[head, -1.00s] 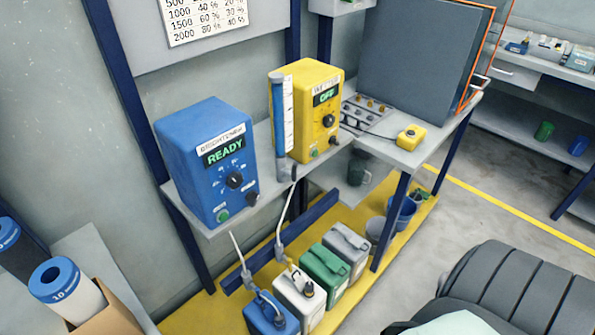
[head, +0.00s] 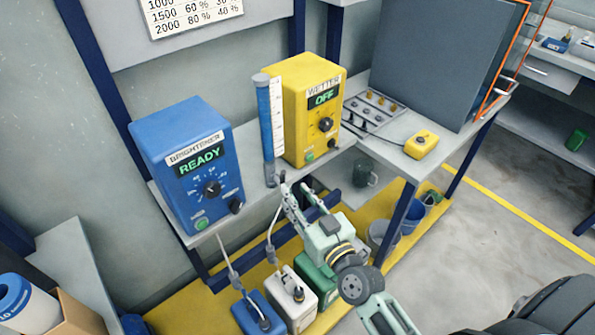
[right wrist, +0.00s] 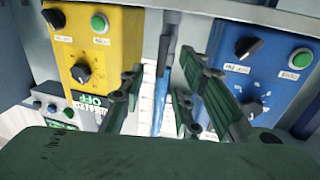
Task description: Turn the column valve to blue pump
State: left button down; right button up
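The clear column (head: 271,135) with blue contents and a white scale stands upright between the blue pump (head: 187,165), whose display reads READY, and the yellow pump (head: 307,108), whose display reads OFF. The valve at the column's foot is small and partly hidden by my gripper; its setting cannot be read. My right gripper (head: 295,193) is just below and right of the column's foot, fingers apart. In the right wrist view, the column (right wrist: 162,55) shows between the open fingers (right wrist: 172,85), with the yellow pump left and the blue pump right. I cannot tell whether they touch the valve. My left gripper is out of view.
Below the shelf stand a blue can (head: 258,315), a white can (head: 297,300) and a green can (head: 318,280), with hoses rising from two. A yellow box (head: 421,144) and a small rack (head: 375,108) lie on the bench to the right.

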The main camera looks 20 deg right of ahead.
aim_at(284, 179)
jog(key=w, duration=0.2)
jog(key=w+a, duration=0.1)
jog(key=w, duration=0.4)
jog(key=shift+w+a+p, duration=0.25)
jog(key=shift+p, duration=0.1)
jog(key=shift+c, duration=0.3)
grip_shut()
